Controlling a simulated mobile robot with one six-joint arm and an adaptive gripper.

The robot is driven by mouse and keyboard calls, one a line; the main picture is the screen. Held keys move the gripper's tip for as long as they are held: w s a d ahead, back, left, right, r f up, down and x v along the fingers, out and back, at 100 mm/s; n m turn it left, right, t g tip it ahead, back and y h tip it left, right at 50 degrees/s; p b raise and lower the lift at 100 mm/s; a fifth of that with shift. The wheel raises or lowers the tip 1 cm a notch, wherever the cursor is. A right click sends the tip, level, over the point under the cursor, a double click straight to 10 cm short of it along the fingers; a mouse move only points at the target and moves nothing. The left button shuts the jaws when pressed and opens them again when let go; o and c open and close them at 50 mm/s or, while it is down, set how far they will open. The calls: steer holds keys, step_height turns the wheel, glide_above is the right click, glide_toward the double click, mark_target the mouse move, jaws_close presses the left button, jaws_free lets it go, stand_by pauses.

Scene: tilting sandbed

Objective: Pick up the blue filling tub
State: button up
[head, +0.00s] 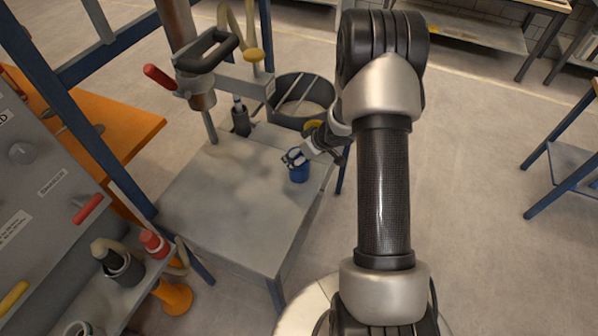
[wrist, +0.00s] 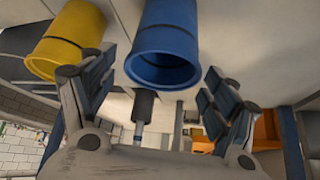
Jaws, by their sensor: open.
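The blue filling tub (head: 299,174) stands on the grey metal table near its right edge. In the wrist view the blue tub (wrist: 168,40) fills the top middle, with its open rim facing the camera. My gripper (head: 295,158) is at the tub's top in the head view and covers part of its rim. In the wrist view my gripper (wrist: 155,88) is open, one finger on each side of the picture, with the tub lying between their lines. I cannot tell whether a finger touches it.
A yellow tub (wrist: 68,40) stands beside the blue one; my gripper partly hides the yellow tub (head: 314,125) in the head view. A dark bottle-like object (head: 240,118) and a vertical rod (head: 211,128) stand at the back. The table's (head: 225,215) front and left are clear.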

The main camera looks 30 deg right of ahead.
mark_target(295, 159)
steer(key=b+x, duration=0.1)
steer(key=x, duration=0.1)
steer(key=b+x, duration=0.2)
steer(key=x, duration=0.1)
steer(key=shift+s+f, duration=0.25)
steer(key=shift+f, duration=0.1)
steer(key=shift+w+a+f, duration=0.1)
steer(key=shift+w+f, duration=0.15)
steer(key=shift+w, duration=0.05)
steer(key=shift+r, duration=0.1)
steer(key=shift+c, duration=0.2)
steer(key=c, duration=1.1)
